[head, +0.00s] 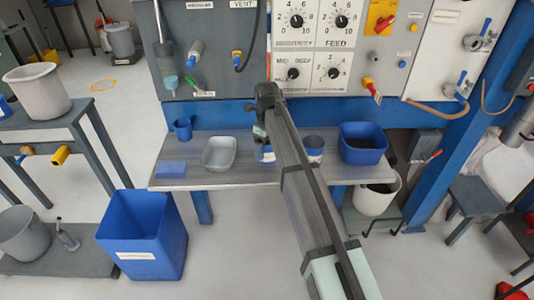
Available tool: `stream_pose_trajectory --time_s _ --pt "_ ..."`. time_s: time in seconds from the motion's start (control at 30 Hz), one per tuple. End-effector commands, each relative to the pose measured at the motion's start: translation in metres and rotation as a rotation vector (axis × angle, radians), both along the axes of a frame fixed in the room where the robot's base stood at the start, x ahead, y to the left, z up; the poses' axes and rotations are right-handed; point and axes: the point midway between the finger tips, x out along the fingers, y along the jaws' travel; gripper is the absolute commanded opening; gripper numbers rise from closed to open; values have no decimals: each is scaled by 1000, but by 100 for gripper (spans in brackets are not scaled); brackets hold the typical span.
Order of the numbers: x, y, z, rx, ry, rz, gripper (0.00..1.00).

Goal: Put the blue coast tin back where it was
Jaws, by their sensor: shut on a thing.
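My gripper (261,138) is over the middle of the grey shelf (225,183), below the control panel. It is shut on a small blue tin with a pale label (266,155), mostly hidden by my gripper and arm. The picture does not show clearly whether the tin's base touches the shelf. A second blue tin with a pale label (314,147) stands just right of my arm. The lettering on both is too small to read.
On the shelf are a blue mug (183,129), a flat blue block (171,170), a grey tray (219,154) and a blue tub (362,143). A large blue bin (142,236) stands on the floor at left. A white bucket (376,197) is below right.

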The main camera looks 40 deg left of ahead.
Motion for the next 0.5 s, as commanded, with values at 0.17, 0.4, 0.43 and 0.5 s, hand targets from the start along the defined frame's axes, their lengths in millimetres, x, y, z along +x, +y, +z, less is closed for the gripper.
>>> stream_pose_trajectory --time_s 0.17,0.4,0.43,0.5 --pt "0 -1 -20 -1 1 0 30" --pt "0 0 -34 0 0 1 30" --pt "0 0 -34 0 0 1 30" --pt "0 0 -33 0 0 1 30"
